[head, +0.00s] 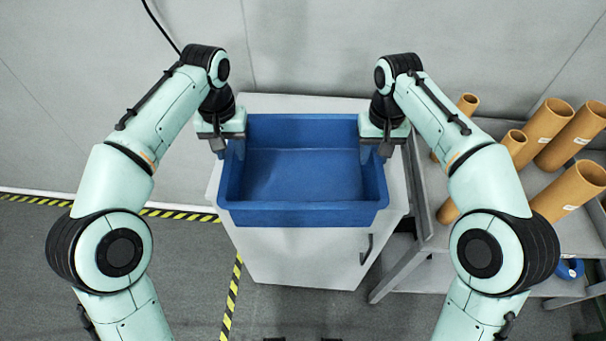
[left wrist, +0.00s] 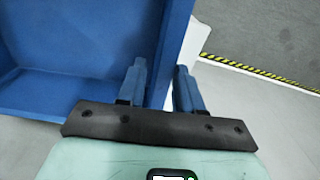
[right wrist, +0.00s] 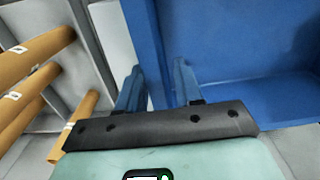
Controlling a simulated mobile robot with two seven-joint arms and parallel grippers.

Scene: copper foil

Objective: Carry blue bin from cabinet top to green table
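The blue bin (head: 303,215) is an open, empty box, level and upright over the pale cabinet top (head: 300,103). I cannot tell whether its base touches the cabinet. My left gripper (head: 220,148) is at the bin's left rim, and in the left wrist view its fingers (left wrist: 160,85) lie on either side of the bin wall, shut on it. My right gripper (head: 385,150) is shut on the right rim the same way; its fingers (right wrist: 157,85) straddle the wall in the right wrist view. The green table is not in view.
A grey shelf cart (head: 420,195) with several brown tubes (head: 570,190) stands close on the right. A wall is behind the cabinet. Yellow-black tape (head: 232,295) marks the floor, which is open at the left.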

